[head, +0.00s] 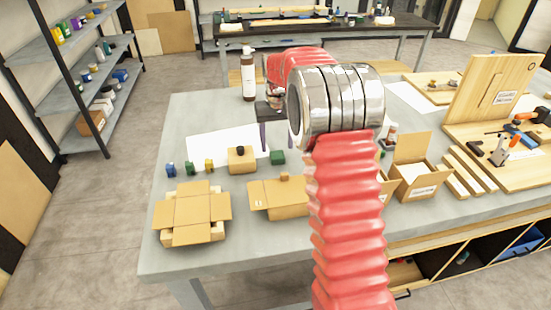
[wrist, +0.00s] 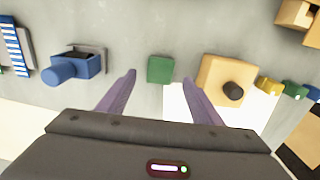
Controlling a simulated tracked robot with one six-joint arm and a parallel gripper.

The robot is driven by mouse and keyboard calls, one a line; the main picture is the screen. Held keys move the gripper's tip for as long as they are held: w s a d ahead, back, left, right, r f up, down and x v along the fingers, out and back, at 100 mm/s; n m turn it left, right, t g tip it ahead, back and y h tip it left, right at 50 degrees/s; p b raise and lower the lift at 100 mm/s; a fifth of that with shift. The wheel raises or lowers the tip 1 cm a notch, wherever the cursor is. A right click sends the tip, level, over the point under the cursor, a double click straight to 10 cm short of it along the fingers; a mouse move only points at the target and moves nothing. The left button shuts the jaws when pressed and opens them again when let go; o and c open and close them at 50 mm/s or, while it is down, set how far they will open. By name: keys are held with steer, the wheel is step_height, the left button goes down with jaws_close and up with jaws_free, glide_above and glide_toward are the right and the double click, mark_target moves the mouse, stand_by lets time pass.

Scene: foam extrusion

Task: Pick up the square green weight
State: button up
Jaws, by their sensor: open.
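The square green weight (wrist: 160,69) is a small dark green block on the grey table. In the wrist view it lies just beyond and between the fingertips of my gripper (wrist: 159,80), which is open and empty. In the head view the green weight (head: 278,157) stands beside a tan block with a black knob. There my gripper (head: 277,137) points down above the table, behind and above the weight. My red arm hides part of the table to the right.
The tan knobbed block (wrist: 225,80) is close to the right finger, and a blue vise-like object (wrist: 75,68) is to the left. Small blue, green and yellow blocks (head: 190,168) stand further left. Open cardboard boxes (head: 192,214) are at the front. A brown bottle (head: 248,78) stands behind.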

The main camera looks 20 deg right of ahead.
mark_target(277, 154)
steer(key=shift+f, duration=1.85)
steer(key=shift+c, duration=0.6)
steer(key=c, duration=1.4)
